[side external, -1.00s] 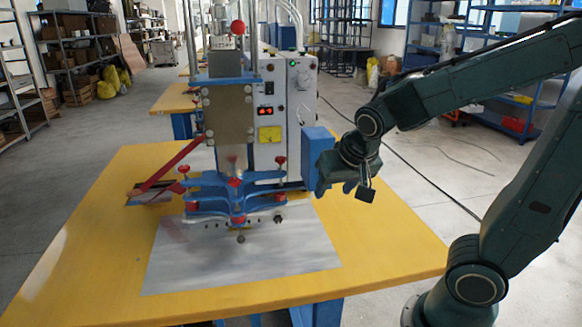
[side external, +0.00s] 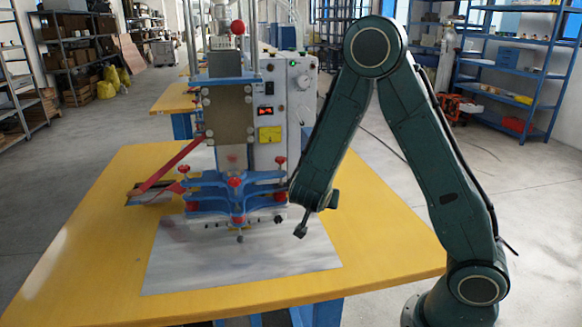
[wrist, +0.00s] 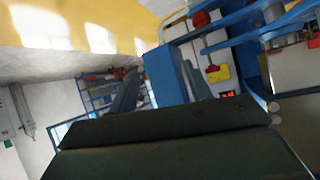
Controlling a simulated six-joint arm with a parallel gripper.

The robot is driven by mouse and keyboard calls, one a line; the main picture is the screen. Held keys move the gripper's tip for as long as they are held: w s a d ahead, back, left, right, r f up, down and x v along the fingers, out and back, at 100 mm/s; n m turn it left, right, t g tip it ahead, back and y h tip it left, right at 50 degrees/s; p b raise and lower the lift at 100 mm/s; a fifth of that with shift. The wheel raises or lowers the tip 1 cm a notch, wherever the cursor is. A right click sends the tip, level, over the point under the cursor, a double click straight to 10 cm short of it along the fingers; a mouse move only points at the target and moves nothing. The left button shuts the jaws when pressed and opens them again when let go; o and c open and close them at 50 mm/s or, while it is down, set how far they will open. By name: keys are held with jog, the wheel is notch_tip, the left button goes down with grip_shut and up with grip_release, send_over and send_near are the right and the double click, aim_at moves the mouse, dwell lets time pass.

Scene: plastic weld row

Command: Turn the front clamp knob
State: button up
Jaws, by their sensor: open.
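The blue clamp frame (side external: 212,190) with several red knobs is at the base of the welding machine in the side view. One red knob (side external: 239,219) is low at the middle front, another (side external: 235,182) above it; I cannot tell which is meant. On the right are an upper knob (side external: 280,160) and a lower one (side external: 280,196). My gripper (side external: 296,192) is open beside the right-hand knobs; its fingertips are mostly hidden and contact cannot be told. In the wrist view, a red knob (wrist: 201,18) shows near the top beside blue bars; my dark wrist body covers the bottom.
The machine's grey control box (side external: 290,110) stands behind the clamp. A grey metal plate (side external: 240,270) lies under it on the yellow table (side external: 90,260). The table's front and left are clear. Shelves (side external: 510,75) stand far behind.

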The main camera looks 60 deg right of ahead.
aim_at(278, 221)
jog(key=w+a+f+n+t, duration=0.1)
jog(key=w+f+t, duration=0.1)
jog(key=f, duration=0.4)
jog(key=w+a+f+n+t+y, duration=0.1)
jog(key=w+a+f+n+t, duration=0.1)
jog(key=f, duration=0.4)
jog(key=shift+w+f+t, duration=0.15)
jog(key=shift+w+t, duration=0.15)
jog(key=shift+t, duration=0.1)
jog(key=shift+w, duration=0.15)
jog(key=shift+x, duration=6.75)
jog(key=shift+f, duration=0.15)
jog(key=c, duration=1)
